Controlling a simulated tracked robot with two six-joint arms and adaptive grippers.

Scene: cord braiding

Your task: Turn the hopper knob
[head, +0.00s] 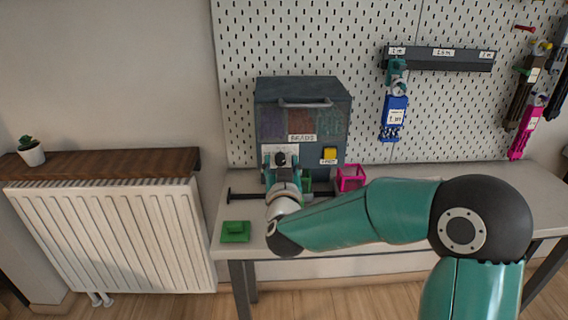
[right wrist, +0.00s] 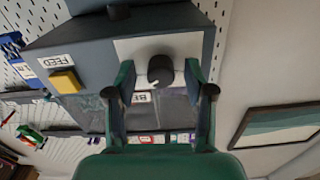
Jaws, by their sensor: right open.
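The hopper (head: 303,92) is a dark grey box with braid-filled windows, standing on the bench against the pegboard. Its dark round knob (head: 281,157) sits on a pale plate at the lower left of the front. In the right wrist view, which is upside down, the knob (right wrist: 160,71) carries a small white mark. My right gripper (head: 283,172) is in front of the knob. In the right wrist view its green fingers stand open on either side of the knob, with gaps showing. I cannot tell whether the tips reach past its face. My left gripper is not in view.
A yellow feed button (head: 329,154) is right of the knob. A pink open frame (head: 350,178) stands at the hopper's right, and a green block (head: 236,231) lies at the bench's front left. Tools hang on the pegboard (head: 300,40). The bench's right side is clear.

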